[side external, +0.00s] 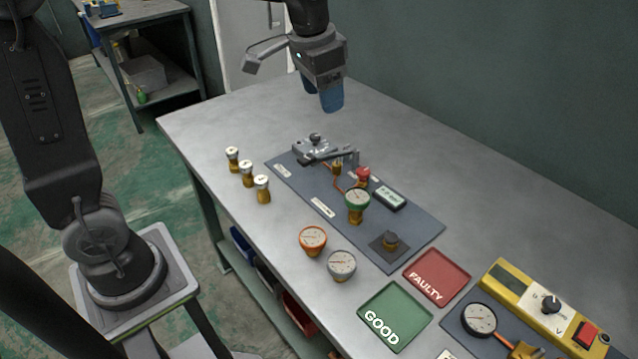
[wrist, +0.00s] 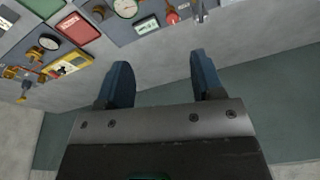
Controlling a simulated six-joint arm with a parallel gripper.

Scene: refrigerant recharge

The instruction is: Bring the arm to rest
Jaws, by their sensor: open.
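My gripper (side external: 332,97) hangs above the far end of the grey table (side external: 420,150), behind the blue-grey mounting plate and clear of everything on it. Its two blue fingers are apart and empty; the wrist view shows the gap between them (wrist: 163,82), with only bare table and wall beyond. The dark plate (side external: 300,185) carries a grey metal fixture (side external: 312,146), a green-rimmed gauge (side external: 357,200), a red knob (side external: 363,174) and a small display (side external: 390,197).
Three brass fittings (side external: 247,172) stand at the left edge. An orange gauge (side external: 313,239) and a grey gauge (side external: 342,264) stand before the plate. A red FAULTY tray (side external: 462,284), a green GOOD tray (side external: 377,300) and a yellow meter (side external: 520,287) are nearer. The far right table is clear.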

